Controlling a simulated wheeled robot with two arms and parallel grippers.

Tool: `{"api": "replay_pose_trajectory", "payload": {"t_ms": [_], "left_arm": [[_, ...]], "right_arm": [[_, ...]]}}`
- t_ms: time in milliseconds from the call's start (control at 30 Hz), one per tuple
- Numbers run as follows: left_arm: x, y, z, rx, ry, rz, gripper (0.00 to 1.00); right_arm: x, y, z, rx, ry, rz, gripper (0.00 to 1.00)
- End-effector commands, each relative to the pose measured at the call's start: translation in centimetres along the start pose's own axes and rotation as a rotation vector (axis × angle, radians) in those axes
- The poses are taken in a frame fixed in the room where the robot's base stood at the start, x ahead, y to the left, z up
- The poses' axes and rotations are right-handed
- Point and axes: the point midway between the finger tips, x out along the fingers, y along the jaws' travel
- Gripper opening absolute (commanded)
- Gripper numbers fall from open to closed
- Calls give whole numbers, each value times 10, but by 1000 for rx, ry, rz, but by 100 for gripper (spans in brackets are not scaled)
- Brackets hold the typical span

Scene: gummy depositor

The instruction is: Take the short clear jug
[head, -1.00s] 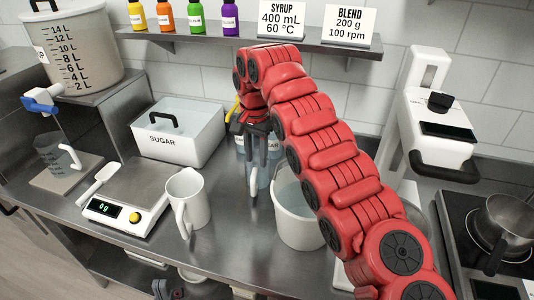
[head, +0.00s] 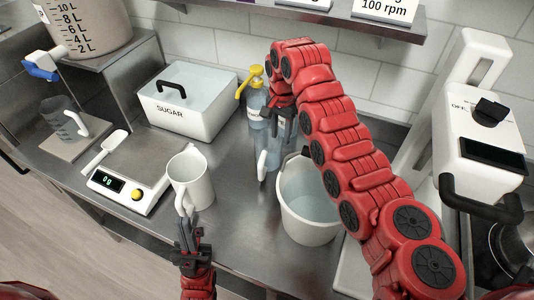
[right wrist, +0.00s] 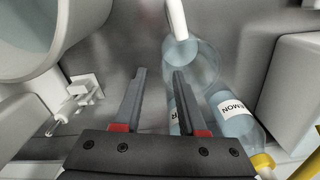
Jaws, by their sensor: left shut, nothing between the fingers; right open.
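A clear jug with a white handle (head: 262,165) stands on the counter between the white mug and the white bucket. It is partly hidden behind my right gripper (head: 284,122). In the right wrist view, the clear jug (right wrist: 207,65) is beside the right-hand finger, its handle towards the top. My right gripper is open and empty there (right wrist: 156,85), with bare counter between its fingers. I cannot tell which jug is shorter. My left gripper (head: 187,235) is shut and empty near the white mug.
A white mug (head: 190,182) and a white bucket (head: 308,218) flank the jug. Clear bottles (head: 257,108), one with a yellow pump, stand close behind it; a label reads LEMON in the wrist view. The sugar box (head: 190,112) and scale (head: 125,190) are to the left.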

Motion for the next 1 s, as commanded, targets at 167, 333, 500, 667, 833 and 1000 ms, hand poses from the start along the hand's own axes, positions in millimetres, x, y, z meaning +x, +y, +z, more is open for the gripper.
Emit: {"api": "replay_pose_trajectory", "payload": {"t_ms": [167,333,500,667,833,1000], "left_arm": [[14,-1,-2,0,0,0,0],[18,-1,-3,0,0,0,0],[36,-2,-6,0,0,0,0],[47,-2,-8,0,0,0,0],[50,-2,-8,0,0,0,0],[50,-2,-8,0,0,0,0]], "right_arm": [[28,1,1,1,-4,4,40],[44,0,1,-1,0,1,40],[57,0,4,-1,-4,4,40],[82,-2,6,-2,-2,4,40],[96,-1,6,-1,0,2,40],[98,-2,5,0,1,0,40]]}}
